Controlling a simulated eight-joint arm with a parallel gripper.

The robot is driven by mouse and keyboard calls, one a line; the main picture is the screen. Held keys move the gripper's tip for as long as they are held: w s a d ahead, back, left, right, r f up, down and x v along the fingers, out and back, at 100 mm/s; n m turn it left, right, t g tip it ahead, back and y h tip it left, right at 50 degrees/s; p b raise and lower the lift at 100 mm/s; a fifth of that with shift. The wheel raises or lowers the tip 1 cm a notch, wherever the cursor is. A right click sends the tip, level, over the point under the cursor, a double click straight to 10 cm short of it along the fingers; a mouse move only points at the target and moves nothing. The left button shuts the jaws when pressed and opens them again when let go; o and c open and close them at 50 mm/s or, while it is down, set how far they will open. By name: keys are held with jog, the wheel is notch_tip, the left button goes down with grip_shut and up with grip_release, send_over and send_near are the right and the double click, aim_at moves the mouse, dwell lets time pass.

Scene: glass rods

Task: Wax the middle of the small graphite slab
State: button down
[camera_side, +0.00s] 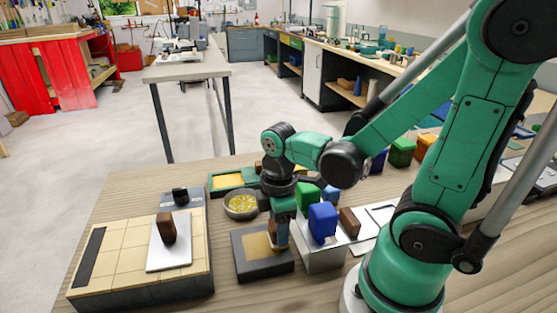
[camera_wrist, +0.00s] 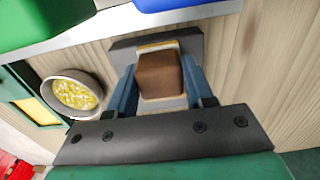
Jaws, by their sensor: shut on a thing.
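The small graphite slab (camera_side: 265,268) is a dark, low square block on the bench with a tan patch (camera_side: 256,246) over its middle. My gripper (camera_side: 278,232) points down over the right part of that patch. Its blue fingers are shut on a brown block (camera_wrist: 160,78), with one finger on each side. In the wrist view the dark slab (camera_wrist: 193,45) lies behind the block, with a pale tan border showing around it. The block's lower end is at or just above the patch; contact cannot be told. Much of the patch is hidden behind the block in the wrist view.
A bowl of yellow pellets (camera_side: 241,203) and a green tray (camera_side: 222,182) stand behind the slab. A metal stand (camera_side: 320,258) with green and blue (camera_side: 322,220) blocks is close on the right. A larger tan-tiled slab (camera_side: 112,262) with a white plate (camera_side: 160,260) is at left.

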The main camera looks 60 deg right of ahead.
jog(key=shift+w+a+f, duration=0.1)
jog(key=shift+w+a, duration=0.1)
jog(key=shift+w, duration=0.05)
jog(key=shift+w+a, duration=2.1)
jog(key=shift+a, duration=0.1)
jog(key=shift+w+d, duration=0.1)
jog(key=shift+w, duration=0.15)
jog(key=shift+w+d, duration=0.15)
jog(key=shift+d, duration=0.15)
jog(key=shift+s+d, duration=2.4)
jog(key=shift+s, duration=0.05)
jog(key=shift+w+a, duration=1.6)
jog(key=shift+a, duration=0.05)
jog(key=shift+w+a+f, duration=0.15)
jog(key=shift+w+a, duration=0.4)
jog(key=shift+w+a+r, duration=0.15)
jog(key=shift+r, duration=0.5)
jog(key=shift+w+a+r, duration=0.1)
jog(key=shift+a+r, duration=0.05)
jog(key=shift+r, duration=0.45)
notch_tip(320, 180, up, 6)
